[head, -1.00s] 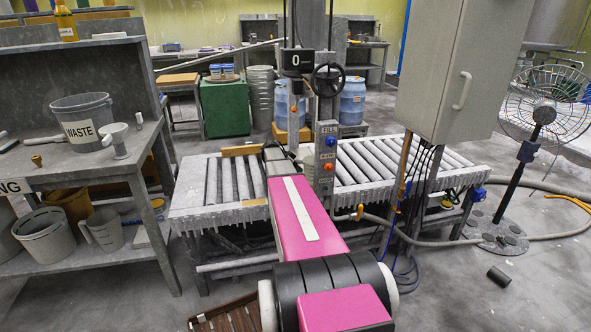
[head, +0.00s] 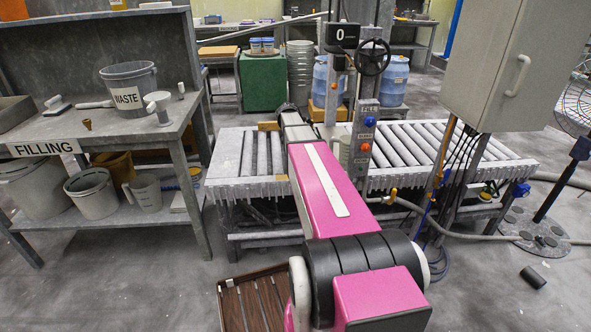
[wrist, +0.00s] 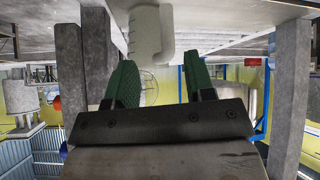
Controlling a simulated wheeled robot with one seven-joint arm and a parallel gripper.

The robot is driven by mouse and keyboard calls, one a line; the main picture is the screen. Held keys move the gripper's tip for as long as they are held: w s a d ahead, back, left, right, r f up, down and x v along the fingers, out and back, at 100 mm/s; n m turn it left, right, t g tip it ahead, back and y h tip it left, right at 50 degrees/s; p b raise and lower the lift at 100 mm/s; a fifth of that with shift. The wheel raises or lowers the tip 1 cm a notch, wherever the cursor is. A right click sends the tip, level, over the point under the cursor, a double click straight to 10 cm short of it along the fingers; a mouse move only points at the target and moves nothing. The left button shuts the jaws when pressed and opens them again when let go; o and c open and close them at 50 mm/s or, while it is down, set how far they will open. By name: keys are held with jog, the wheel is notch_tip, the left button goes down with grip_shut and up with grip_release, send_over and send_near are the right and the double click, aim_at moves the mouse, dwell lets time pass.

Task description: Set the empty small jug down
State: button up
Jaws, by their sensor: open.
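A white jug (wrist: 150,32) shows upside down at the top middle of the wrist view, its upper edge cut off by the frame. It appears to stand on a pale grey surface. My gripper (wrist: 160,63) is open, with its two green fingers apart and the jug in the gap beyond them. I cannot tell whether a finger touches it, and its inside is not visible. In the head view my pink arm reaches to the roller conveyor (head: 450,150), and my gripper is hidden behind the arm. Another pale jug (head: 146,192) stands on the lower shelf of the left bench.
The fill column (head: 364,140) with its handwheel rises beside my arm. A grey cabinet (head: 520,65) hangs at the right. The filling bench (head: 150,140) at left holds a waste bucket (head: 129,90) and a funnel (head: 158,105). The floor between bench and conveyor is open.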

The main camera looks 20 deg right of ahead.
jog(key=s+a+f+n+y, duration=0.2)
jog(key=s+a+f+n, duration=0.2)
jog(key=s+a, duration=0.5)
jog(key=s+a+f+n+y, duration=0.3)
jog(key=s+a+f+n, duration=0.1)
jog(key=s+a+n, duration=0.3)
jog(key=s+a+f+n+y, duration=0.3)
jog(key=s+a+n, duration=0.3)
jog(key=s+a, duration=0.4)
jog(key=shift+s+a+f, duration=0.35)
jog(key=shift+f, duration=0.5)
